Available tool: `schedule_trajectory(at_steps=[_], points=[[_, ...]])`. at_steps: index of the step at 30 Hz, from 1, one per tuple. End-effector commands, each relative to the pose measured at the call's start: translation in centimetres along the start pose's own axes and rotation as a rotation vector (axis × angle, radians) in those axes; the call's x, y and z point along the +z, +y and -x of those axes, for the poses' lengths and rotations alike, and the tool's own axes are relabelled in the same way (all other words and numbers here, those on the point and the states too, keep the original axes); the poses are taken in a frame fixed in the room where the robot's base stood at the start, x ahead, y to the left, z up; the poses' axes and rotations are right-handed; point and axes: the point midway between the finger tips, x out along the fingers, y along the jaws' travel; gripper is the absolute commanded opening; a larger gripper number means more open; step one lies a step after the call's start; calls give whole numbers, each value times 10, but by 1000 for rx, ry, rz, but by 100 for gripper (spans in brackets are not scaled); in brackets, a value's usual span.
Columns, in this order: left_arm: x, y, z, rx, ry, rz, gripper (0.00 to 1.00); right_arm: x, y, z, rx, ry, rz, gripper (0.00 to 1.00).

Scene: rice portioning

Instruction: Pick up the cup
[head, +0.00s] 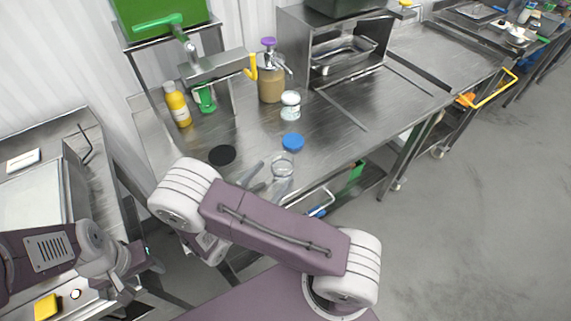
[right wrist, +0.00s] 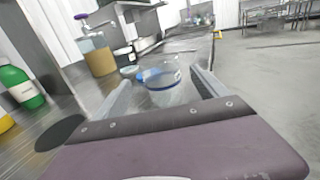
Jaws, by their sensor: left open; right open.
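A clear, empty-looking cup (head: 283,165) stands on the steel table near its front edge. In the right wrist view the cup (right wrist: 166,93) shows between the two fingers of my right gripper (right wrist: 160,84). My right gripper (head: 268,176) is open, with one finger to each side of the cup in that view; I cannot tell whether they touch it. Its arm hides part of the table in the head view. My left gripper (head: 128,287) is open and empty at the lower left, far from the cup.
A blue lid (head: 292,142) lies just behind the cup. Behind it stand a white-lidded jar (head: 290,112) and a brown dispenser with a purple top (head: 271,85). A yellow bottle (head: 177,106) and a black disc (head: 222,155) are to the left. Table right of the cup is clear.

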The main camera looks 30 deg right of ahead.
Motion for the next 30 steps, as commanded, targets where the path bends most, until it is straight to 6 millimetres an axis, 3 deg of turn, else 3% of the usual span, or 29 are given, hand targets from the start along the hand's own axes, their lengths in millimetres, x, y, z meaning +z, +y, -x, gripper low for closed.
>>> schedule_trajectory(at_steps=[6, 13, 21, 28, 29, 30], points=[[0, 0, -3, 0, 0, 1, 49, 0, -1, -31, -6, 0, 0, 83], [1, 0, -4, 0, 0, 0, 49, 0, -1, -44, -4, 0, 0, 83], [1, 0, -8, 0, 0, 0, 49, 0, 0, -87, -5, 0, -1, 83], [1, 0, -8, 0, 0, 0, 49, 1, 0, -91, -1, 0, 0, 83], [1, 0, -8, 0, 0, 0, 49, 1, 0, -91, -1, 0, 0, 80], [1, 0, -8, 0, 0, 0, 49, 1, 0, -91, -1, 1, 0, 69]])
